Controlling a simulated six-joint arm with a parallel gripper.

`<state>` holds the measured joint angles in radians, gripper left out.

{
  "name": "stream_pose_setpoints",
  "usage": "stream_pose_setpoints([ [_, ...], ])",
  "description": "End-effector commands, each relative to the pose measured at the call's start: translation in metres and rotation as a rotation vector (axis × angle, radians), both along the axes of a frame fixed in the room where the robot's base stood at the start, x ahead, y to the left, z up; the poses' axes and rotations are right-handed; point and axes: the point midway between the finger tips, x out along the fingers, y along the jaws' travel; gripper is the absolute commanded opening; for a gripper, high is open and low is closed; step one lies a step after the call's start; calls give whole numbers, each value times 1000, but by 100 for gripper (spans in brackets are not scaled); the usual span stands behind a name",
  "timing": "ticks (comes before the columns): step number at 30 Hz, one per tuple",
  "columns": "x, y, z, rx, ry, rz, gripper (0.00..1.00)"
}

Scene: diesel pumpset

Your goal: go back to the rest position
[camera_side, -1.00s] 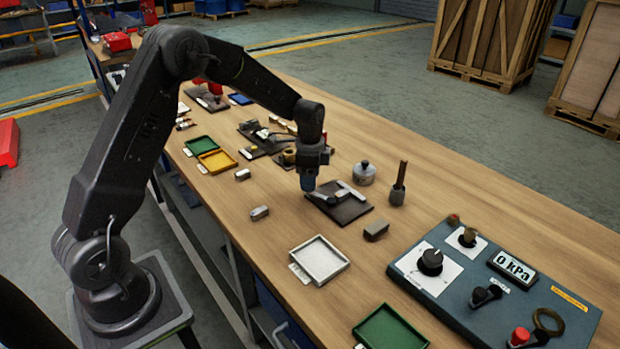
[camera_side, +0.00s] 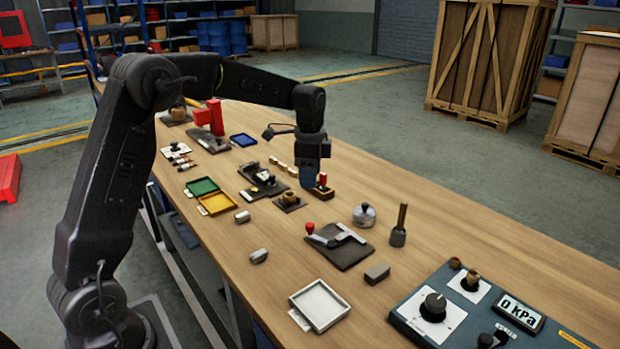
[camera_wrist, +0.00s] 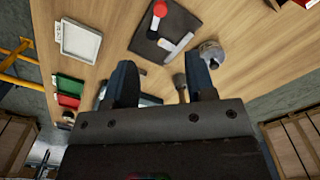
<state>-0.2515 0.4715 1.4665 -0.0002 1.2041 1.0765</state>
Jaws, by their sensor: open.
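My gripper (camera_side: 309,180) is above the far part of the wooden bench in the side view, near a small wooden block with a red-topped piece (camera_side: 322,187). In the wrist view my gripper (camera_wrist: 160,85) shows two dark fingers spread apart with nothing between them. A dark plate (camera_side: 345,250) with a grey lever and a red knob (camera_side: 310,228) lies nearer on the bench, apart from my gripper. The red knob also shows in the wrist view (camera_wrist: 159,9). Whether the fingers touch the wooden block cannot be told.
A white tray (camera_side: 320,304), green tray (camera_side: 202,187) and yellow tray (camera_side: 217,203) lie along the bench's left side. A metal weight (camera_side: 364,215), a wooden-handled tool (camera_side: 399,227) and a control box (camera_side: 470,310) stand to the right. Bare wood lies right of my gripper.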

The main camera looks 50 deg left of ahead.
Motion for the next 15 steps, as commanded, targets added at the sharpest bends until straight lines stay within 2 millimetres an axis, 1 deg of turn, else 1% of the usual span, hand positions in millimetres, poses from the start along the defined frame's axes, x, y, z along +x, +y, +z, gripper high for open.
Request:
stream_pose_setpoints([
  [5,-1,-1,2,1,-4,4,50],
  [8,-9,-8,13,5,-25,31,50],
  [11,-29,-23,33,11,-66,96,50],
  [12,-40,-30,43,13,-90,130,50],
  [14,-60,-42,56,11,-124,189,50],
  [15,-73,-50,64,9,-150,228,50],
])
